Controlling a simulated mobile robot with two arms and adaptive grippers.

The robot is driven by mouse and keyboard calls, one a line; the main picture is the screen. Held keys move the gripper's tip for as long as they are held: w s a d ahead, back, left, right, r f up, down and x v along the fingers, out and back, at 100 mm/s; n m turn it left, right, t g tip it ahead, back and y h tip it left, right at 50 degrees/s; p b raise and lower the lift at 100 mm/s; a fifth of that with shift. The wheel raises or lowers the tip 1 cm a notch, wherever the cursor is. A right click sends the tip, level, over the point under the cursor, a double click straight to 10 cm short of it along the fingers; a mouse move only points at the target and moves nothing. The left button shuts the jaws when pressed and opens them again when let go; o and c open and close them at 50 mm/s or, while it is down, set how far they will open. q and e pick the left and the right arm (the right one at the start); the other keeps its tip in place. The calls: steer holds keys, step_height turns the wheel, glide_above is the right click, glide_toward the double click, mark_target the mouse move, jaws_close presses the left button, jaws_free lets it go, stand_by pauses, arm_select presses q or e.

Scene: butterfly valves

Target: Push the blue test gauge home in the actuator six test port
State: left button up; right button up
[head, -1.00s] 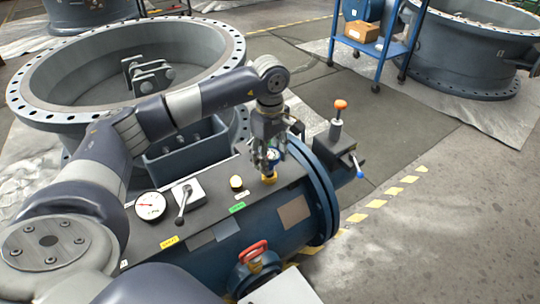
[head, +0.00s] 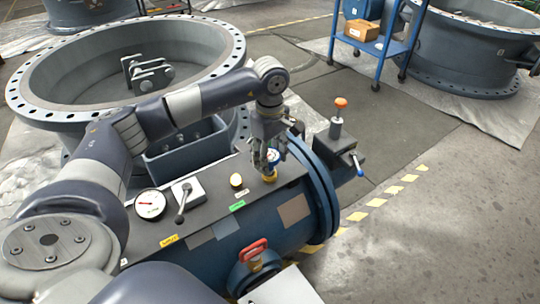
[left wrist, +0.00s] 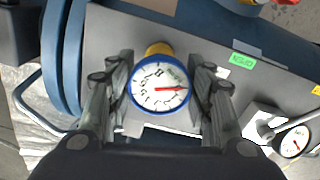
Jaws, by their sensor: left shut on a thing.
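The blue test gauge (head: 273,156), a round white dial with a blue rim, is on top of the dark actuator body (head: 210,205). In the left wrist view the gauge (left wrist: 160,88) faces the camera, its red needle pointing right. My left gripper (head: 267,162) is shut on the gauge from above, one finger at each side. A yellow fitting (head: 269,176) is directly under the gauge; the wrist view shows its yellow edge (left wrist: 158,48) behind the dial. How deep the gauge's stem sits is hidden. My right gripper is not in view.
A red-handled valve (head: 253,250) is in front. An orange-knobbed post (head: 336,120) stands right of the blue flange (head: 322,190).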

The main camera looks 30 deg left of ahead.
arm_select(q)
steer(key=shift+f, duration=0.3)
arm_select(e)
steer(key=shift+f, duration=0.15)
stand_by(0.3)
arm_select(q)
steer(key=shift+f+b, duration=0.35)
steer(key=shift+f, duration=0.05)
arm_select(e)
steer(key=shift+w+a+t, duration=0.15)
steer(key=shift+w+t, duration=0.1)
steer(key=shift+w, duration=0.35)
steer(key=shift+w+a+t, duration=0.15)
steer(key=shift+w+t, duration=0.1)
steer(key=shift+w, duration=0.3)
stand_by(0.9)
arm_select(q)
steer(key=o, duration=1.1)
steer(key=shift+o, duration=0.4)
steer(key=o, duration=0.4)
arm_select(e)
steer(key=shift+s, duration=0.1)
